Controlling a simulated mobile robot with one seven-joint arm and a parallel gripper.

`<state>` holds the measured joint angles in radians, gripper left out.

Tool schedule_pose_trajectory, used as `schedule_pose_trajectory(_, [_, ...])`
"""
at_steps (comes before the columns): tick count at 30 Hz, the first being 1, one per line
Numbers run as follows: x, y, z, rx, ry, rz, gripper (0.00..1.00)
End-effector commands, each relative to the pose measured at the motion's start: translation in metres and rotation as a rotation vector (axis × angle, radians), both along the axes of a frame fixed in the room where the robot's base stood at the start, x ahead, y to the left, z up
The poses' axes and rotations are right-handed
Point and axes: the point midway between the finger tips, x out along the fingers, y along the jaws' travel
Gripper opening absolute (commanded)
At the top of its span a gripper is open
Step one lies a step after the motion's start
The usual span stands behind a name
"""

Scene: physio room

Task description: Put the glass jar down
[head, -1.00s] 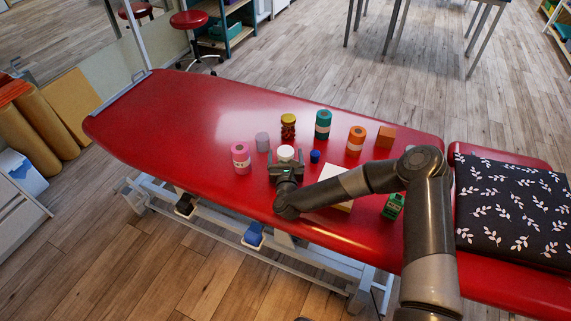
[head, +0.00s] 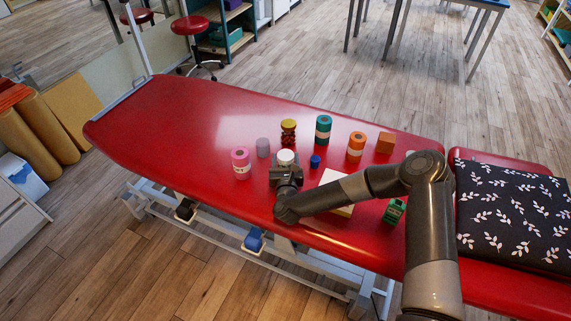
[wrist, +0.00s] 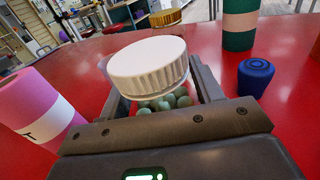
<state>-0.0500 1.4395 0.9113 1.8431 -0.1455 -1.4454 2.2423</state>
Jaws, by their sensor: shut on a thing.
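The glass jar has a white ribbed lid (wrist: 148,67) and green round pieces inside, seen in the wrist view. In the head view its white lid (head: 286,157) shows just beyond my gripper (head: 286,172). My gripper, also in the wrist view (wrist: 160,105), is shut on the jar, with a finger on each side below the lid. The jar is upright, over or on the red treatment table (head: 190,120). Its base is hidden, so I cannot tell whether it touches the table.
A pink roll (head: 240,163) and grey cylinder (head: 263,147) stand left of the jar. A yellow-lidded jar (head: 288,132), teal roll (head: 323,128), and blue object (head: 315,161) stand behind and right. An orange roll (head: 356,146) stands farther right. The table's far left is clear.

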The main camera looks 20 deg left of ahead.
Motion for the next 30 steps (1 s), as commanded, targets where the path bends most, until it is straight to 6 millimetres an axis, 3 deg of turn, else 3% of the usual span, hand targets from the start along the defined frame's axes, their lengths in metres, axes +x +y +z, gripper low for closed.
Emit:
schedule_pose_trajectory(9, [0.001,-0.001,0.064,0.003,-0.004,-0.001,0.28])
schedule_pose_trajectory(14, [0.001,-0.003,0.087,0.003,-0.003,-0.003,0.28])
schedule_pose_trajectory(17, [0.002,-0.015,0.099,0.005,-0.002,-0.015,0.28])
schedule_pose_trajectory(23, [0.0,-0.074,0.128,0.014,0.001,-0.071,0.28])
schedule_pose_trajectory(30, [-0.018,-0.152,0.159,0.013,-0.001,-0.143,0.28])
